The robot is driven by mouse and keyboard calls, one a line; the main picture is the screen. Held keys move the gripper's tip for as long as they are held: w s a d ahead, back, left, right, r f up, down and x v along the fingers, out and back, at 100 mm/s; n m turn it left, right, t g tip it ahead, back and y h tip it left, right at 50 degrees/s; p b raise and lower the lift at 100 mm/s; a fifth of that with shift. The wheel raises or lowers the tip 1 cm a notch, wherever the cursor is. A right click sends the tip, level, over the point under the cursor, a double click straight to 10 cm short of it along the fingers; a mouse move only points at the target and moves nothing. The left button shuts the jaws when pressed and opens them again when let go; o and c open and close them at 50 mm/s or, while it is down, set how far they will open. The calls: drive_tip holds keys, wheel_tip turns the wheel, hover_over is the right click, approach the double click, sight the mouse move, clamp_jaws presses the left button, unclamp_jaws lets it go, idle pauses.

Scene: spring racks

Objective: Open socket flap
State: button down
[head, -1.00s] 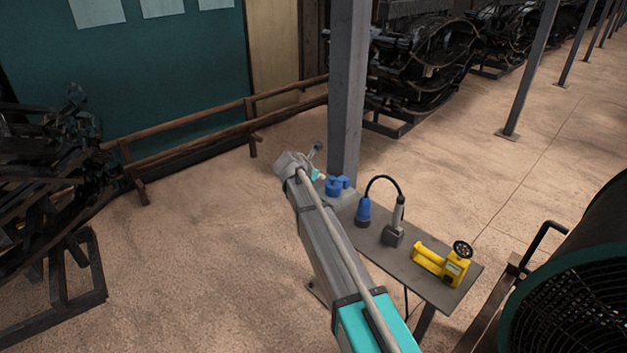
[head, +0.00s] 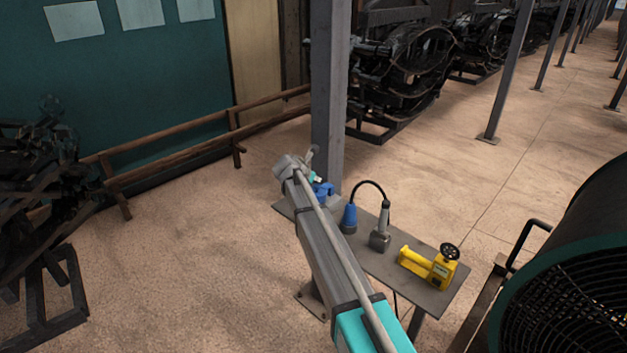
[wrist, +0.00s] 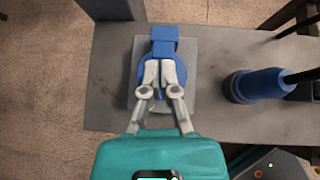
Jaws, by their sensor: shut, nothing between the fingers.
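The blue socket (wrist: 180,78) sits on a grey square plate (wrist: 205,60) on the table in the wrist view. Its blue flap (wrist: 165,32) shows as a block at the socket's far side; whether it is lifted cannot be told. In the head view the blue socket (head: 324,190) is partly hidden behind my arm. My gripper (wrist: 160,64) is shut and empty, its fingertips over the middle of the socket, just short of the flap. Whether they touch it cannot be told.
A blue plug (head: 349,218) stands right of the socket, joined by a black cable to a grey handled tool (head: 381,238). A yellow device (head: 430,265) lies farther along the table (head: 405,288). A grey post (head: 329,90) rises behind the socket.

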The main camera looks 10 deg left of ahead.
sight(316, 188)
drive_tip(key=shift+a, duration=0.2)
drive_tip(key=shift+d, duration=0.2)
drive_tip(key=shift+r, duration=0.15)
idle(1.0)
drive_tip(key=shift+r+p, duration=0.7)
drive_tip(key=shift+p, duration=0.15)
drive_tip(key=shift+s+f, duration=0.1)
drive_tip(key=shift+f, duration=0.05)
drive_tip(key=shift+s+a+f+b, duration=0.3)
drive_tip(key=shift+s+f+b, duration=0.3)
drive_tip(key=shift+f+b, duration=0.4)
drive_tip(key=shift+s+a+f+b, duration=0.3)
drive_tip(key=shift+s+f+b, duration=0.2)
drive_tip(key=shift+f+b, duration=0.2)
drive_tip(key=s+a, duration=0.5)
drive_tip(key=s, duration=0.3)
drive_tip(key=shift+s+a+r, duration=0.2)
drive_tip(key=shift+a+r, duration=0.05)
drive_tip(key=shift+a, duration=0.05)
